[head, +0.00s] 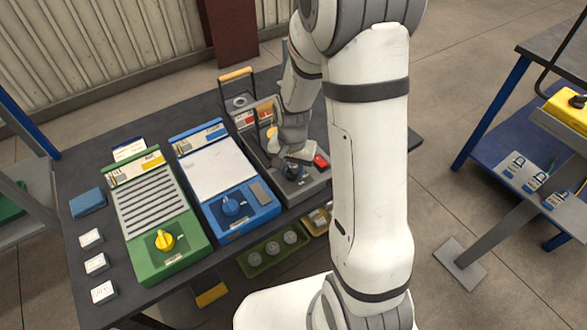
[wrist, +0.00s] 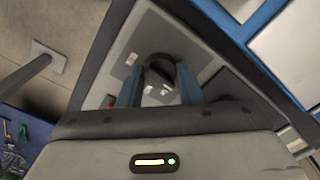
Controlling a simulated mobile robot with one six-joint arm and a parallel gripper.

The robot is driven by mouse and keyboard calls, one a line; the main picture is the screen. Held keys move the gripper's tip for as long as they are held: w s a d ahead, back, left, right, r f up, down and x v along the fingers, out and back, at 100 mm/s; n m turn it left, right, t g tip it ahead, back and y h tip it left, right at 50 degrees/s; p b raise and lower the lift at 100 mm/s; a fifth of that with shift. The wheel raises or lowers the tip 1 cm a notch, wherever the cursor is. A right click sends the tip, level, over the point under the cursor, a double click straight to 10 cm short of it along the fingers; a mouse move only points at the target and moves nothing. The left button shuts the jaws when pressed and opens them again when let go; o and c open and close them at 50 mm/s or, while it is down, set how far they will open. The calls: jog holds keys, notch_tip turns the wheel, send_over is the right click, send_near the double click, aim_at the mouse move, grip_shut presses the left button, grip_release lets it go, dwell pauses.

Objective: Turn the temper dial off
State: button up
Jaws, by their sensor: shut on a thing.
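Three control units stand on the dark table. The grey unit (head: 312,187) is at the right, with a dark dial (head: 293,171) near its front; which unit is labelled temper is too small to read. My gripper (wrist: 160,80) is over the grey unit, its two bluish fingers shut on the dark dial (wrist: 157,72) from both sides. In the head view my gripper (head: 292,165) partly hides the dial, so its setting cannot be read. The blue unit has a blue dial (head: 231,205). The green unit has a yellow dial (head: 165,240).
A red switch (head: 321,161) sits right of the dark dial. A handle with a wooden grip (head: 236,74) stands at the grey unit's back. White tags (head: 96,264) and a blue block (head: 87,202) lie at the table's left. A green tray (head: 262,259) is below the front edge.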

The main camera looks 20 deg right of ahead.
aim_at(292, 170)
jog(key=shift+n, duration=0.6)
jog(key=o, duration=1)
jog(key=shift+c, duration=0.2)
notch_tip(292, 170, up, 8)
jog(key=shift+f, duration=0.1)
jog(key=shift+p, duration=0.3)
jog(key=s+r+n+t+p, duration=0.2)
jog(key=s+r+n, duration=0.3)
jog(key=s+r, duration=0.9)
notch_tip(292, 170, up, 2)
jog(key=shift+s+d+r+t+p, duration=0.1)
jog(key=shift+s+d+t+p, duration=0.25)
jog(key=shift+p, duration=0.45)
